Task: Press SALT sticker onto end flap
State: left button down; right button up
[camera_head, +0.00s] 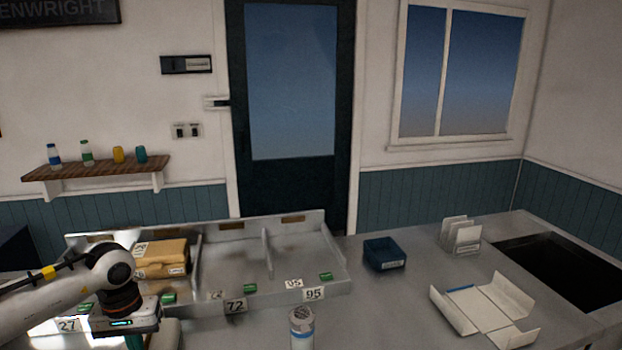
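No sticker that I can read as SALT shows in the head view. An opened white carton (484,306) with raised flaps lies on the counter at the right; a blue strip shows near its left fold. Brown boxes (162,257) are stacked in the left compartment of a grey divided tray, with small white labels on their ends. My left gripper (140,340) is low at the left, in front of these boxes, with its fingers mostly cut off by the bottom edge, so its opening is unclear. My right gripper is out of view.
The divided tray (340,268) has number cards and green tags along its front. A white canister (301,330) stands in front of it. A blue bin (384,254), a rack of white cards (460,236) and a dark recess (560,268) are to the right. Counter between canister and carton is clear.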

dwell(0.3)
pick_arm(q)
notch_tip(320, 180, up, 8)
jog(key=p, duration=0.4)
jog(key=shift+p, duration=0.35)
